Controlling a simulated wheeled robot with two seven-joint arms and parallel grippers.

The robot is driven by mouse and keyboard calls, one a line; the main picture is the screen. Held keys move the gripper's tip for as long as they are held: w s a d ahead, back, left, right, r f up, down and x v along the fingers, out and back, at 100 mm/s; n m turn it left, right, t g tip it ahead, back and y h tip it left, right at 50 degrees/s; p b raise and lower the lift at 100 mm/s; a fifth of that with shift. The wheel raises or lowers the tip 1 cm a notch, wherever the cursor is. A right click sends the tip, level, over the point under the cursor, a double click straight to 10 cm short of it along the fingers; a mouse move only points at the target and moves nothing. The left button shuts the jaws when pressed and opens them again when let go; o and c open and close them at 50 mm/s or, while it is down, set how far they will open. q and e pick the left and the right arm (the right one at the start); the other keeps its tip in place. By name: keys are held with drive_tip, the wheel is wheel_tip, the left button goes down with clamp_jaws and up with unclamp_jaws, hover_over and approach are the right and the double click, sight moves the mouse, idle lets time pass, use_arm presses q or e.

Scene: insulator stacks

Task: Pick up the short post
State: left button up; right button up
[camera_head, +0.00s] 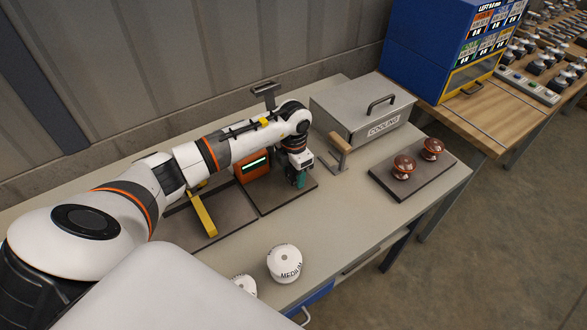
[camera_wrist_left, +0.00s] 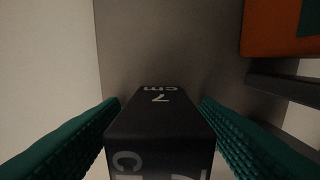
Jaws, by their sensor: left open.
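The dark post marked "7 cm" (camera_wrist_left: 160,125) stands between the teal fingers of my left gripper (camera_wrist_left: 160,130) in the left wrist view. I take it to be the short post. The fingers are open, one on each side of it, and a thin gap seems to show on both sides. In the head view my left gripper (camera_head: 300,180) points down over the dark plate (camera_head: 268,205). The post is hidden there behind the gripper. My right gripper is not in view.
An orange device with a lit display (camera_head: 253,168) stands close beside the gripper. A wooden-handled tool (camera_head: 340,148) and the grey cooling box (camera_head: 372,115) are to the right. Two red-brown insulators (camera_head: 403,167) sit on a dark tray (camera_head: 425,182). A white "MEDIUM" drum (camera_head: 284,262) is in front.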

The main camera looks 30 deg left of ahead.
use_arm(q)
drive_tip(key=shift+f, duration=0.15)
clamp_jaws()
